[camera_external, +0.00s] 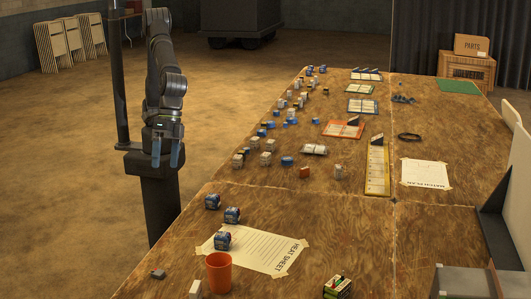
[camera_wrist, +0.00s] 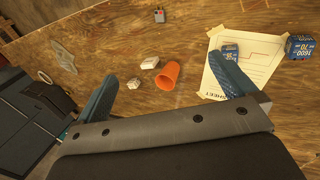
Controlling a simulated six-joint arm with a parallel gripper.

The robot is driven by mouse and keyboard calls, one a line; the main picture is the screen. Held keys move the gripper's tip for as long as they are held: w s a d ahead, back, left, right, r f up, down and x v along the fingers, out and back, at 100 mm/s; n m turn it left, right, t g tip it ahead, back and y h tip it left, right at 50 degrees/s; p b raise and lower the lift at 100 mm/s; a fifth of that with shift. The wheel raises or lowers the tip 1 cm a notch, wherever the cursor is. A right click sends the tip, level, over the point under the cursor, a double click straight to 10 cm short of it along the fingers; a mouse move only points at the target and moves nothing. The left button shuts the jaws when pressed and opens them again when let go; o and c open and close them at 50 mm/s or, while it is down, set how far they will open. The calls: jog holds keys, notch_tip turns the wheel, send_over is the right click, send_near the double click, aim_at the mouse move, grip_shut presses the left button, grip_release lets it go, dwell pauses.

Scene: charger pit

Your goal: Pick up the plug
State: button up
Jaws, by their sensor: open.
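A small dark grey block, likely the plug (camera_external: 158,274), lies on the wooden table near its front left edge. It also shows at the top of the wrist view (camera_wrist: 159,16), lying apart from other things; its prongs are too small to make out. My gripper (camera_external: 166,152) has blue fingers that point down. It is open and empty, high up and beyond the table's left edge in the outside view, well away from the plug. In the wrist view the fingers (camera_wrist: 163,72) stand wide apart, with nothing held between them.
An orange cup (camera_external: 219,272) stands near the plug, with a white block (camera_external: 195,289) beside it. A taped heat sheet (camera_external: 262,250) and several blue boxes (camera_external: 232,215) lie behind. A green-and-black box (camera_external: 337,287) is at right. The wood around the plug is clear.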

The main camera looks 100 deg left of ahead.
jog(key=shift+c, duration=0.2)
jog(key=c, duration=0.9)
jog(key=shift+f, duration=0.15)
